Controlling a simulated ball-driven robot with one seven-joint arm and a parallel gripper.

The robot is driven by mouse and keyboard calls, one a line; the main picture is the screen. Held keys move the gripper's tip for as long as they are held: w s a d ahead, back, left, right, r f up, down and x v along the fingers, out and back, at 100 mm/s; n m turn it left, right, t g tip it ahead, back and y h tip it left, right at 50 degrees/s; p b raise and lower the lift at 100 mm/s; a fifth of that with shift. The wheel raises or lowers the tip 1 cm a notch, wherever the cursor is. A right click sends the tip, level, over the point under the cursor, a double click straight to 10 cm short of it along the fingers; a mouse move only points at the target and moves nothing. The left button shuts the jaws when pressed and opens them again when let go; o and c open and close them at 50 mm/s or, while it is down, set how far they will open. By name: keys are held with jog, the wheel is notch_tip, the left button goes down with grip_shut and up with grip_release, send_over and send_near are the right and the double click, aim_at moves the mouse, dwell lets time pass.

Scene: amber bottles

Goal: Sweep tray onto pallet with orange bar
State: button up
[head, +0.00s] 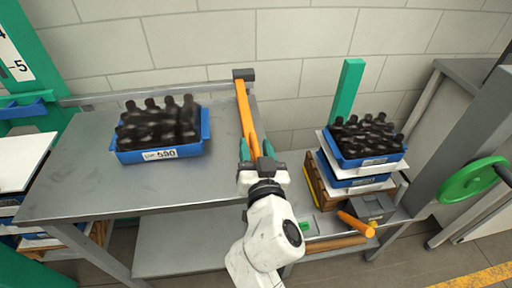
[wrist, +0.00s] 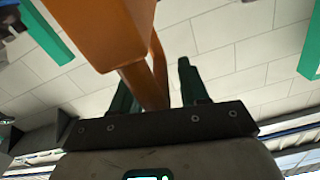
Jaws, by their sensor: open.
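The blue tray (head: 204,130) stands on the left part of the metal table, full of dark bottles, with a white label on its front. The long orange bar (head: 244,108) lies to its right, apart from it, with a dark block at its far end. My gripper (head: 256,150) is at the bar's near end. In the wrist view the orange bar (wrist: 110,35) passes between my gripper's spread green fingers (wrist: 158,88); whether they touch it is unclear. At right, a stack of blue trays (head: 345,182) and white sheets stands on a wooden base (head: 318,190), possibly the pallet.
The metal table (head: 80,185) is bare around the tray. A green post (head: 347,92) rises behind the stack. A grey box (head: 372,208) and an orange cylinder (head: 356,224) lie before it. A green wheel (head: 470,182) is at far right.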

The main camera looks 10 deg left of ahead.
grip_shut()
dwell(0.4)
